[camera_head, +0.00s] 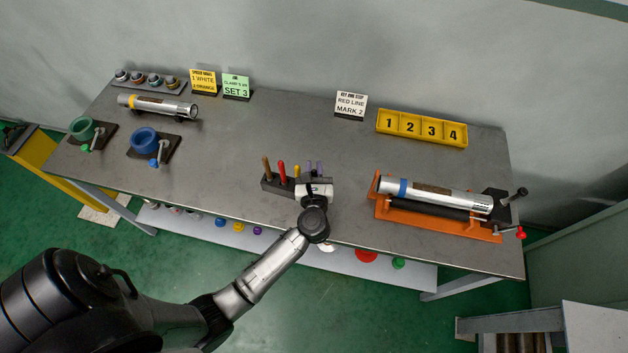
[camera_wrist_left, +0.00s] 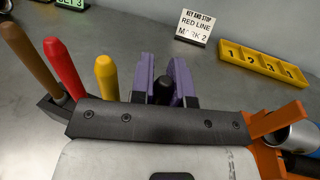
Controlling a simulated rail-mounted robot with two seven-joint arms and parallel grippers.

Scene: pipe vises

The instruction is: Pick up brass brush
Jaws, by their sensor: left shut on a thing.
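A dark tool rack (camera_head: 272,183) stands near the table's front edge. Handles stand upright in it: brown (camera_wrist_left: 28,55), red (camera_wrist_left: 65,68), yellow (camera_wrist_left: 106,76) and black (camera_wrist_left: 165,90). My left gripper (camera_head: 314,168) is over the rack's right part. In the left wrist view, its purple fingers are on either side of the black handle and shut on it. The rack hides the lower end of this black-handled tool, so I cannot tell from its head whether it is the brass brush. It appears to stand in the rack. My right gripper is not in view.
Right of the rack, an orange vise (camera_head: 382,211) holds a silver pipe (camera_head: 442,194). A yellow numbered tray (camera_head: 421,128) and a sign (camera_head: 350,104) stand behind. Blue (camera_head: 144,138) and green (camera_head: 82,128) vises are at left. The table's middle is clear.

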